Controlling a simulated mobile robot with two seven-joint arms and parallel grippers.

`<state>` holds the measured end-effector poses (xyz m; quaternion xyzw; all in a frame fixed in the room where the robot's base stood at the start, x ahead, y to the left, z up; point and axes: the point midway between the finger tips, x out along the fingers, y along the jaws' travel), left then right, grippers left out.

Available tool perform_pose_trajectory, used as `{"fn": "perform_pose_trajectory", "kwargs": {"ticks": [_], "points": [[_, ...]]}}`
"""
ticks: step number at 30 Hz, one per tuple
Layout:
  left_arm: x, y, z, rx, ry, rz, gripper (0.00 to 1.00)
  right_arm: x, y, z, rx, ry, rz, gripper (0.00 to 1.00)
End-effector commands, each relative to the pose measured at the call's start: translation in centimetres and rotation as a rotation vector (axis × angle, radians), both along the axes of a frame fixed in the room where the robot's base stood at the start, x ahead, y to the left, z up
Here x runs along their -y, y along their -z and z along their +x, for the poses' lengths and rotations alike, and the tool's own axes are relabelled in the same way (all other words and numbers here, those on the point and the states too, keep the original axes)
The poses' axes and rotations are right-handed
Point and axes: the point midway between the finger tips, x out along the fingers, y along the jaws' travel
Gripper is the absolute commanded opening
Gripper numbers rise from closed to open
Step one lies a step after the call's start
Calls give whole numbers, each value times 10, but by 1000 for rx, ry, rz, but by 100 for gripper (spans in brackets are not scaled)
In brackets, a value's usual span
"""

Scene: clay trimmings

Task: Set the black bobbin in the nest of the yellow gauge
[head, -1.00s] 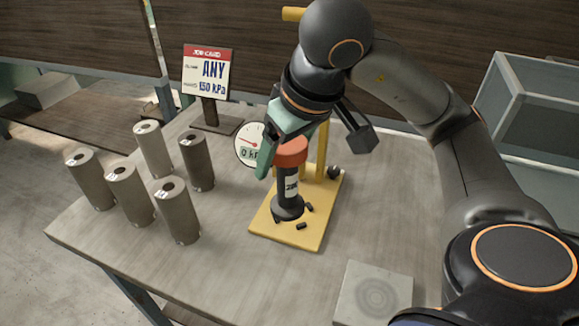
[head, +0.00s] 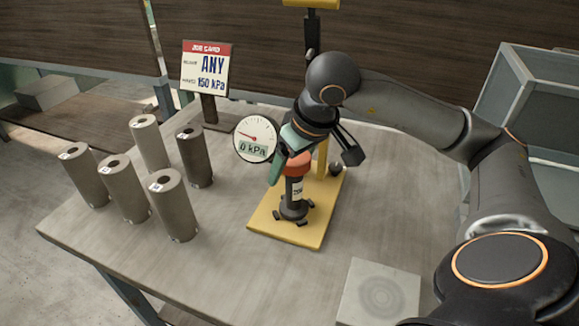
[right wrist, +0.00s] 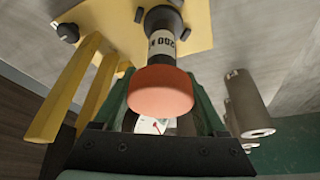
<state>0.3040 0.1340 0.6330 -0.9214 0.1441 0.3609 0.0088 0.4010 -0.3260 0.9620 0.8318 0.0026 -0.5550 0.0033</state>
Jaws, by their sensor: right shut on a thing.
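The black bobbin (head: 296,190) has an orange-red cap and a white label. It stands upright over the yellow gauge's base plate (head: 275,226), with its foot among the short black pegs of the nest (head: 301,222); I cannot tell whether it is fully seated. My right gripper (head: 296,160) is shut on the bobbin at its cap, from above. In the right wrist view the cap (right wrist: 160,92) sits between the green fingers. The gauge's round dial (head: 256,138) reads 0 kPa. My left gripper is out of view.
Several grey-brown cylinders (head: 123,190) stand at the left of the table. A job card (head: 206,70) reading ANY and 150 kPa stands behind them. A yellow post (head: 322,160) rises behind the bobbin. A pale square plate (head: 378,293) lies at the front right.

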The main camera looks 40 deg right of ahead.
Motion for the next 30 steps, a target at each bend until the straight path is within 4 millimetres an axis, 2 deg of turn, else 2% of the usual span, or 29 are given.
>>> {"fn": "perform_pose_trajectory", "kwargs": {"ticks": [6, 7, 13, 14, 23, 26, 30], "points": [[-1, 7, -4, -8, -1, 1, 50, 0, 4, 0, 1, 0, 0, 4], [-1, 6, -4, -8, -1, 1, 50, 0, 4, 0, 0, 0, 0, 75], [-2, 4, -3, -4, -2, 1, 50, 0, 3, 0, -1, 0, 0, 97], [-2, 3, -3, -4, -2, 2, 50, 0, 3, 0, -1, 0, 0, 100], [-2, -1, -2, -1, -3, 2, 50, 0, 0, 0, 0, 0, 0, 100], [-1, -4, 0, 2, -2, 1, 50, 0, -10, -2, 3, 1, -1, 100], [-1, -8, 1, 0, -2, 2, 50, 0, -37, -13, 6, 1, 0, 100]]}}
